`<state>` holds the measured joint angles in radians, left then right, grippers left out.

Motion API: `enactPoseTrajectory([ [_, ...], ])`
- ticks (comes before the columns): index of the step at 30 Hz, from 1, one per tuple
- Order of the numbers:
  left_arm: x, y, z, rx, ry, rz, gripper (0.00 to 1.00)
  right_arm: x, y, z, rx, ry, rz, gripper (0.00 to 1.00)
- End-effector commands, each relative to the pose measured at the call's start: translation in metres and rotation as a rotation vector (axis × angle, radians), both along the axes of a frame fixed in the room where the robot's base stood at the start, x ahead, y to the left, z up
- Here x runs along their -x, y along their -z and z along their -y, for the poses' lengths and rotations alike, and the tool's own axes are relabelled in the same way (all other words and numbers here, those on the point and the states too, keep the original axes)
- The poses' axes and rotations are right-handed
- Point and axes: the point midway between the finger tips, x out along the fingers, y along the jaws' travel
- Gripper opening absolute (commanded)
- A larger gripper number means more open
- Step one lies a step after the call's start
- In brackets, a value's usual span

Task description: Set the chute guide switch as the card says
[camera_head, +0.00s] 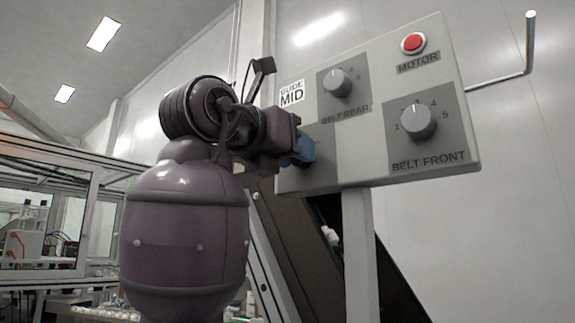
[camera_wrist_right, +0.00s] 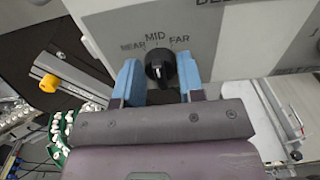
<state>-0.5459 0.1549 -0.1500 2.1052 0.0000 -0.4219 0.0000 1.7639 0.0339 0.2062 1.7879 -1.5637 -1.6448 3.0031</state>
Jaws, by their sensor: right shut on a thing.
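The guide switch is a black knob (camera_wrist_right: 160,62) under the labels NEAR, MID and FAR in the right wrist view. A pale mark shows on the knob, but I cannot tell exactly which label it points at. My right gripper (camera_head: 304,149) is at the panel's lower left, its blue fingers on either side of the knob and shut on it. In the head view the gripper hides the knob. My left gripper is not in view.
The panel (camera_head: 358,147) also carries the BELT REAR knob (camera_head: 338,83), the BELT FRONT knob (camera_head: 418,122) and the red MOTOR button (camera_head: 413,43). A grey post (camera_head: 360,250) stands below it. A yellow knob (camera_wrist_right: 49,83) shows left of the gripper in the wrist view.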

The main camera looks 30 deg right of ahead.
Motion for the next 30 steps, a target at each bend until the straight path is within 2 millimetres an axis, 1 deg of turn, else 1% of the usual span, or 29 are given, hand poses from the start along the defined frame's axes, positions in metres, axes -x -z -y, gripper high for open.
enactPoseTrajectory([
  [1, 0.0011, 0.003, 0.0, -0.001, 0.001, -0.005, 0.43, -0.002, 0.0025, -0.0002, -0.003, 0.0, 0.002, 0.12],
  [5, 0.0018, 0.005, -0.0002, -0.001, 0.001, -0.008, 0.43, -0.0009, 0.0012, 0.0, -0.006, 0.0, 0.011, 0.12],
  [17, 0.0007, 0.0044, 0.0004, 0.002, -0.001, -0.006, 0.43, 0.0004, -0.0004, -0.0001, -0.007, 0.0, 0.016, 0.12],
  [18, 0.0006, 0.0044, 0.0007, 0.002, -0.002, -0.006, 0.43, 0.0004, -0.0004, -0.0001, -0.007, 0.0, 0.016, 0.42],
  [20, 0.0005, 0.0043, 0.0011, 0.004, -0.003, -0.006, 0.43, 0.0004, -0.0004, -0.0001, -0.006, 0.0, 0.015, 0.51],
  [21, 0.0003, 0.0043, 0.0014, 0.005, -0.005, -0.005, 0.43, 0.0004, -0.0004, -0.0001, -0.005, 0.0, 0.015, 0.57],
  [22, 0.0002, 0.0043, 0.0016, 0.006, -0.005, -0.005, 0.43, 0.0004, -0.0004, -0.0001, -0.005, 0.0, 0.015, 0.6],
  [30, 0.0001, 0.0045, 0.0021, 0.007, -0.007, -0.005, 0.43, 0.0005, -0.0003, -0.001, -0.005, 0.0, 0.015, 0.6],
])
